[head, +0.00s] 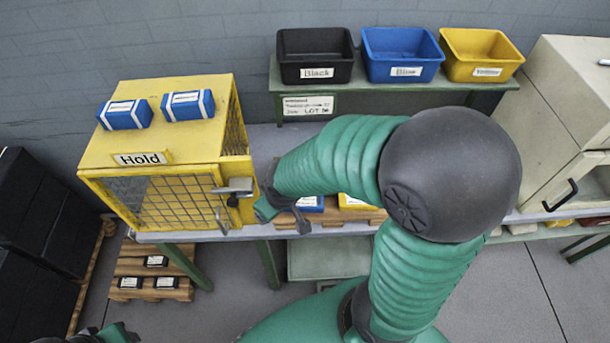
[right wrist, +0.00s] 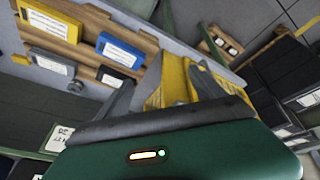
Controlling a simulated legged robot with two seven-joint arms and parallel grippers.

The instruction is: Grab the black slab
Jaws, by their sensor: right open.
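A black slab (right wrist: 117,80) with a white label lies on a wooden rack in the right wrist view, below a blue slab (right wrist: 122,52). My right gripper (right wrist: 163,90) is open and empty, one finger close beside the black slab; I cannot tell if they touch. In the head view the right gripper (head: 282,212) is at the front of the table, left of the blue slab (head: 310,204); the rack's black slab is not clearly visible there. Several other black slabs (head: 131,283) lie on a floor pallet. A green and dark part of my left arm (head: 118,333) shows at the bottom edge.
A yellow mesh cage marked Hold (head: 150,150) stands just left of the right gripper, two blue slabs on top. A yellow slab (head: 355,202) lies right of the blue one. Black (head: 316,72), blue (head: 402,72) and yellow (head: 480,70) bins stand on the rear shelf.

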